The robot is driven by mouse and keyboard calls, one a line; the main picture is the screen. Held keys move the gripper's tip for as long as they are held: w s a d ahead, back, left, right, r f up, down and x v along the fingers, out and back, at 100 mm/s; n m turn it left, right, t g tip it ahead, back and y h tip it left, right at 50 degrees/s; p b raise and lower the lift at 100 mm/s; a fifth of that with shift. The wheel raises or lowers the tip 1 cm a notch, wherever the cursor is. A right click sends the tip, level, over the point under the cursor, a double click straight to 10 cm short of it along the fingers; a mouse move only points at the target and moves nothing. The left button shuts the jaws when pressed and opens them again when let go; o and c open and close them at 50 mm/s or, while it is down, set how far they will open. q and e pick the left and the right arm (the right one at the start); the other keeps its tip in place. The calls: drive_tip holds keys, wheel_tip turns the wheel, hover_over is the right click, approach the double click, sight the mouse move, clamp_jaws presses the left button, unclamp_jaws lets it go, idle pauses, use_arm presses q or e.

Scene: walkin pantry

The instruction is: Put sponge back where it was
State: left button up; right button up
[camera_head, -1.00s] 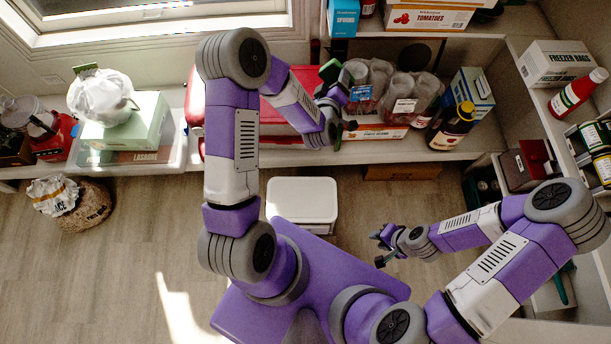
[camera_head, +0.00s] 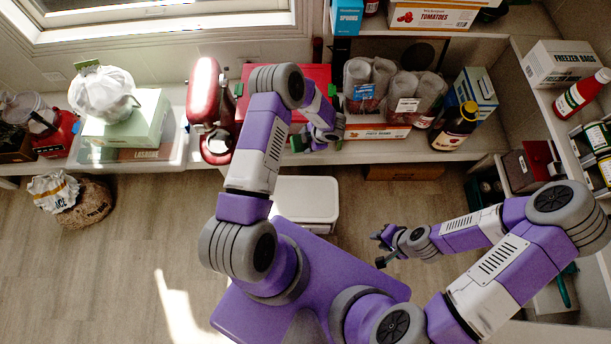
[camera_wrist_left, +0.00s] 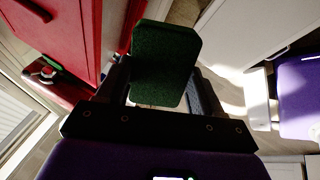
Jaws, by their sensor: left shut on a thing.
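The sponge (camera_wrist_left: 165,62) is a dark green block. In the left wrist view it stands out between the two fingers of my left gripper (camera_wrist_left: 160,92), which is shut on it. In the head view my left gripper (camera_head: 318,142) is low in front of the red box (camera_head: 312,75), near the shelf's front edge. My right gripper (camera_head: 381,250) is empty and open, above the floor at the right.
A red stand mixer (camera_head: 211,110) stands left of the red box. Wrapped glasses (camera_head: 368,85) and a dark bottle (camera_head: 455,127) stand to the right. A white lidded bin (camera_head: 310,199) is on the floor below.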

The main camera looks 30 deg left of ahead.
use_arm(q)
drive_tip(key=s+d+f+n+h, duration=0.2)
drive_tip(key=s+f+n+h, duration=0.1)
drive_tip(key=s+f+n, duration=0.3)
drive_tip(key=s+d+f+n+h, duration=0.25)
drive_tip(key=s+f+n, duration=0.2)
drive_tip(key=f, duration=0.35)
drive_tip(key=f+b, duration=0.1)
drive_tip(key=f, duration=0.2)
drive_tip(key=f+b, duration=0.2)
drive_tip(key=f, duration=0.1)
drive_tip(key=f+b, duration=0.2)
drive_tip(key=f, duration=0.2)
drive_tip(key=shift+w+d+f, duration=0.1)
drive_tip(key=shift+w+d, duration=0.1)
drive_tip(key=shift+w, duration=0.1)
drive_tip(key=o, duration=1.4)
drive_tip(key=shift+r, duration=0.2)
